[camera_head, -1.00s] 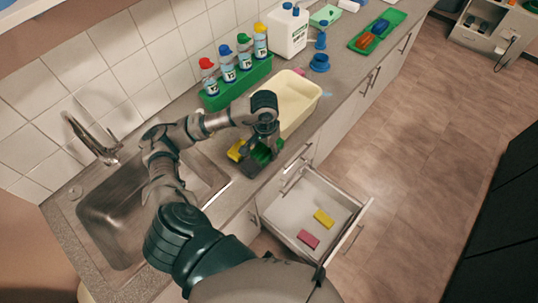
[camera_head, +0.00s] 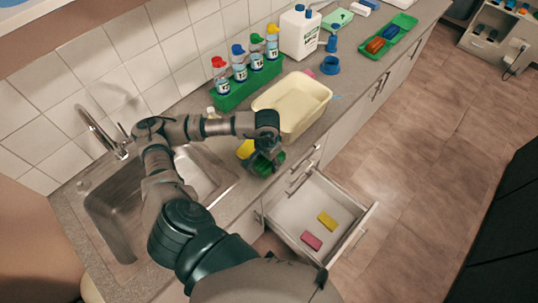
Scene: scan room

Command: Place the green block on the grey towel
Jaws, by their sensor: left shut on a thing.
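My left gripper (camera_head: 267,152) points down over the counter's front edge, just above the open drawer. It is shut on the green block (camera_head: 268,165), whose lower part shows below the fingers. A yellow block or sponge (camera_head: 245,149) lies right beside the gripper on its left. I cannot clearly make out the grey towel; the gripper and the block hide the counter there. Whether the green block touches the surface under it I cannot tell. My right gripper is not in view.
An open drawer (camera_head: 287,233) holds a pink block (camera_head: 311,241) and a yellow block (camera_head: 327,221). A cream tub (camera_head: 311,113) stands behind the gripper. The sink (camera_head: 113,222) is at left.

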